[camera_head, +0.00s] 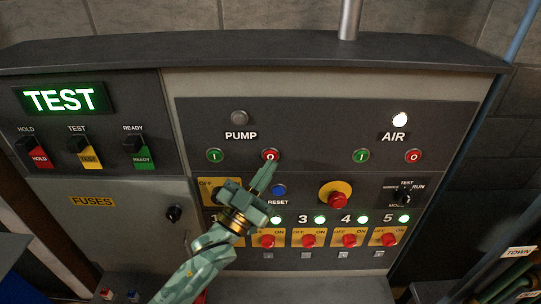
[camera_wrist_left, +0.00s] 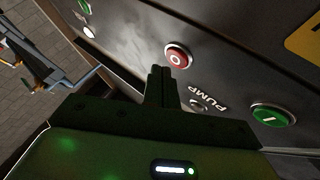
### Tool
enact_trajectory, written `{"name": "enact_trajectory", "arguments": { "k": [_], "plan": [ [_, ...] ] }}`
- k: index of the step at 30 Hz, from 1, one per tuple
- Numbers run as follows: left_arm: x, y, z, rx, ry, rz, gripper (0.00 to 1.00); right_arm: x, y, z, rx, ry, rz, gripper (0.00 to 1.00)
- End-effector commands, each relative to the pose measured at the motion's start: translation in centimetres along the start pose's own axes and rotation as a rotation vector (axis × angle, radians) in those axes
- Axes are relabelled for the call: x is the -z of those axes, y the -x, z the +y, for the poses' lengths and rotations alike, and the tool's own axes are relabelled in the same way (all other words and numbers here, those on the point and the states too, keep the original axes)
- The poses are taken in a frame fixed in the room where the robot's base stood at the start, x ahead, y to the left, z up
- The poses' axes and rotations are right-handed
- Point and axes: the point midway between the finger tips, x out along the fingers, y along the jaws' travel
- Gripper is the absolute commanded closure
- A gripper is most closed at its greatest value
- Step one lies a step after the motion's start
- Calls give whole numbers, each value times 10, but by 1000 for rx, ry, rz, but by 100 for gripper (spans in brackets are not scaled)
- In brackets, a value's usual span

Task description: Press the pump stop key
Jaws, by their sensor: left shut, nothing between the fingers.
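The pump stop key (camera_head: 270,155) is a round red button marked O, right of the green pump start key (camera_head: 215,155) marked I. The stop key also shows in the left wrist view (camera_wrist_left: 179,57). My left gripper (camera_head: 269,166) is shut and empty, its fingertips just below the stop key in the head view. In the left wrist view the fingertips (camera_wrist_left: 159,73) are close beside the red key; I cannot tell whether they touch it. The pump lamp (camera_head: 239,118) above is dark. My right gripper is in neither view.
The air lamp (camera_head: 400,119) glows white, above the air start key (camera_head: 361,155) and air stop key (camera_head: 413,156). A blue reset button (camera_head: 279,190) and a red emergency knob (camera_head: 335,194) are lower down. Numbered switches with lit green lamps line the bottom.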

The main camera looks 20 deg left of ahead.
Motion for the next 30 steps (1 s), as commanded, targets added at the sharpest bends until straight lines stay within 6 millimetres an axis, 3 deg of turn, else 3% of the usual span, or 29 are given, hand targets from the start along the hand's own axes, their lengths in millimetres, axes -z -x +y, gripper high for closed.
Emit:
{"name": "enact_trajectory", "arguments": {
  "k": [5,19,30],
  "plan": [
    [2,2,2,0,1,0,100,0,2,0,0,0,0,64],
    [24,32,24,0,2,0,100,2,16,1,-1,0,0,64],
    [25,35,26,0,0,1,100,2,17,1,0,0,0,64]
  ]
}}
